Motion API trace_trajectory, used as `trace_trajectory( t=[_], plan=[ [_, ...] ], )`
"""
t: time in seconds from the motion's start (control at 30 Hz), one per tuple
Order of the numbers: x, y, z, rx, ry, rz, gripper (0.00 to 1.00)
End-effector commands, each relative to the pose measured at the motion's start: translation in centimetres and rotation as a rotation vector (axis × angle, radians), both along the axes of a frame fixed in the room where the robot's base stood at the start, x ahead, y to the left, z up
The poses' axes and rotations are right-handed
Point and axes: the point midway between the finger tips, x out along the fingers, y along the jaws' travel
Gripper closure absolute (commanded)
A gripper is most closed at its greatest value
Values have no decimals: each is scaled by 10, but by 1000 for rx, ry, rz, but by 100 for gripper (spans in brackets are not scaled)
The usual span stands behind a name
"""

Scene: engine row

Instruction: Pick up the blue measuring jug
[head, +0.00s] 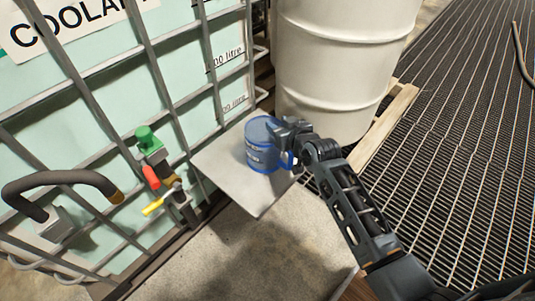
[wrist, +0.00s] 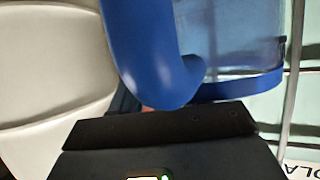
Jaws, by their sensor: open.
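The blue measuring jug (head: 258,148) stands upright on a grey metal shelf (head: 228,175) beside the caged tank. Its handle faces my arm. My gripper (head: 288,132) is open at the jug's right side, by the upper part of the handle. In the wrist view the blue handle (wrist: 148,60) looms large and close, with the clear bluish jug wall (wrist: 240,35) behind it. A dark part of my gripper crosses the bottom of that view, just below the handle. I cannot tell whether the handle lies between the fingers or whether they touch it.
The caged coolant tank (head: 95,110) fills the left, with a green-capped valve (head: 147,138) and red and yellow levers sticking out. A cream drum (head: 340,60) on a wooden pallet (head: 385,125) stands behind the jug. Grating floor lies at right. The shelf's front part is bare.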

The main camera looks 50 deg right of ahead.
Motion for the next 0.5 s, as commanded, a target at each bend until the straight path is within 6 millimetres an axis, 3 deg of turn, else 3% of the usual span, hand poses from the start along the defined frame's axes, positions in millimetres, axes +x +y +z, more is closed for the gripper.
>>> trace_trajectory(
  t=[0.3, 0.5],
  plan=[
    [4, -2, -1, 0, 0, 0, 56],
    [4, -2, -1, -1, 0, -1, 75]
  ],
)
